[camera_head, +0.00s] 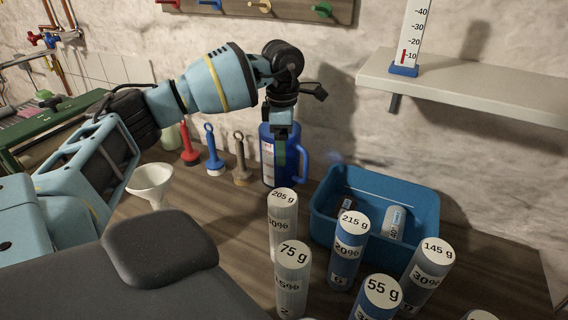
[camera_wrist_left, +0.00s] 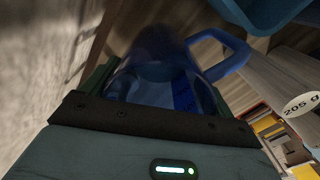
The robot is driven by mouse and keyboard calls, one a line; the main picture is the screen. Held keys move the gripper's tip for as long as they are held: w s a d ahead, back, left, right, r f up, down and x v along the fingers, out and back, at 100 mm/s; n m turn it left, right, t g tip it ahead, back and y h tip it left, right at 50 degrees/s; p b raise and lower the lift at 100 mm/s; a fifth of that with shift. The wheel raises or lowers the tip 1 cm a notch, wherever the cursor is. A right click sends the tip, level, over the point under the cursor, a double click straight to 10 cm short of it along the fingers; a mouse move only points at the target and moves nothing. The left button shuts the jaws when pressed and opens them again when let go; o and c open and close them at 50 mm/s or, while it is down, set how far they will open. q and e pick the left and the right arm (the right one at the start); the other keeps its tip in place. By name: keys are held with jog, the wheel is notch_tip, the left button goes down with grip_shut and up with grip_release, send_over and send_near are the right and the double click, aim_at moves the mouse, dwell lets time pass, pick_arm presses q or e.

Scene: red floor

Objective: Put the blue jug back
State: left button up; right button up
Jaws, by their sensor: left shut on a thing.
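The blue jug (camera_head: 268,162) stands upright at the back of the wooden counter, near the wall, with its handle to the right. My left gripper (camera_head: 281,128) comes down over it from above and is shut on it; the fingertips are partly hidden. In the left wrist view the jug (camera_wrist_left: 165,65) lies between the fingers, with its handle (camera_wrist_left: 225,55) to the right. I cannot tell whether the jug's base touches the counter. My right gripper is not in view.
A blue bin (camera_head: 325,205) holding cylinders is right of the jug. Several labelled cylinders (camera_head: 292,278) stand in front. Plungers (camera_head: 214,160) and a white funnel (camera_head: 151,183) are to the left. A shelf (camera_head: 460,90) juts from the wall at upper right.

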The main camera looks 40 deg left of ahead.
pick_arm(q)
jog(key=shift+f, duration=2.9)
jog(key=shift+f, duration=0.2)
jog(key=o, duration=1.8)
notch_tip(320, 180, up, 12)
jog(key=shift+r, duration=0.15)
